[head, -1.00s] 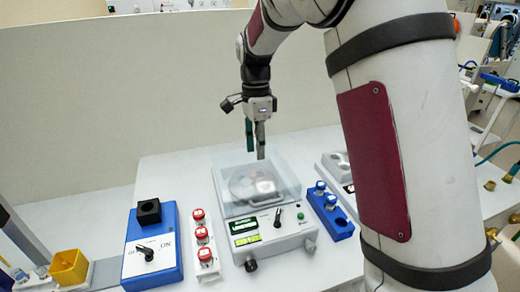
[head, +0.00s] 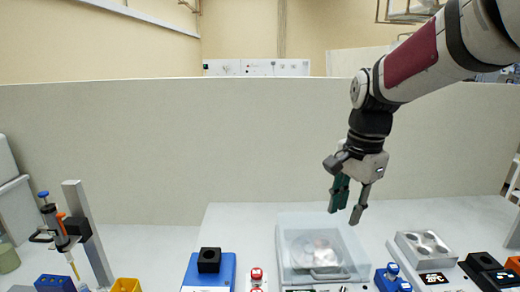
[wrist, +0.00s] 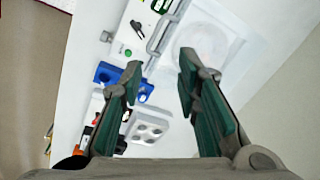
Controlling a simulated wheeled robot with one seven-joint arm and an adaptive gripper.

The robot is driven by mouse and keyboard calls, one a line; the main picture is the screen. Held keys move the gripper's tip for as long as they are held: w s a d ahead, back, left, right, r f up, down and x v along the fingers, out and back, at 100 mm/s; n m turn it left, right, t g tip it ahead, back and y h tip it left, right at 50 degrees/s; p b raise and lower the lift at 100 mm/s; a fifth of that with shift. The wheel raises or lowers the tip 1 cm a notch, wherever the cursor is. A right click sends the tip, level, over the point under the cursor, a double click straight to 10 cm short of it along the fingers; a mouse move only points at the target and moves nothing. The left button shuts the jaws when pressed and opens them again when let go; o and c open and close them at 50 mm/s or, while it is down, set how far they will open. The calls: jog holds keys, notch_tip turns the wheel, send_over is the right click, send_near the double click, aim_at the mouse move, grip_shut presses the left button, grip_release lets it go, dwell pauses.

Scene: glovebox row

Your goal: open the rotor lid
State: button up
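The rotor lid (head: 290,252) is a clear cover with a grey bar handle (head: 330,275) along its front edge. It lies shut over a pale round rotor (head: 314,247), which shows through it. In the wrist view the handle (wrist: 163,35) and the clear lid (wrist: 228,62) are beyond the fingers. My gripper (head: 346,213) is above the lid's right side and apart from it, pointing down. Its two green-padded fingers are spread and empty, as the wrist view also shows (wrist: 160,70). The machine's front panel is mostly cut off in the head view.
A blue block (head: 392,280) stands right of the machine, with a grey block with round wells (head: 426,246) beyond. At left are a red-knobbed strip (head: 257,276) and a blue box with a black block (head: 209,260). A grey partition (head: 150,150) stands behind.

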jog(key=s+r+n+t, duration=0.2)
jog(key=s+n, duration=0.4)
jog(key=s, duration=0.4)
jog(key=s+r+n+t, duration=0.1)
jog(key=s+n+t, duration=0.2)
jog(key=s+n, duration=0.5)
jog(key=m+g+b, duration=0.2)
jog(key=m+g, duration=0.2)
jog(key=m, duration=1.5)
send_over(338, 278)
jog(key=s, duration=0.3)
notch_tip(338, 278, down, 10)
jog(key=w+f, duration=0.1)
jog(key=f, duration=0.3)
jog(key=w+f, duration=0.1)
jog(key=f, duration=0.4)
jog(key=w+f+b, duration=0.1)
jog(key=f, duration=0.3)
jog(key=shift+f, duration=0.15)
jog(key=shift+c, duration=0.4)
grip_shut()
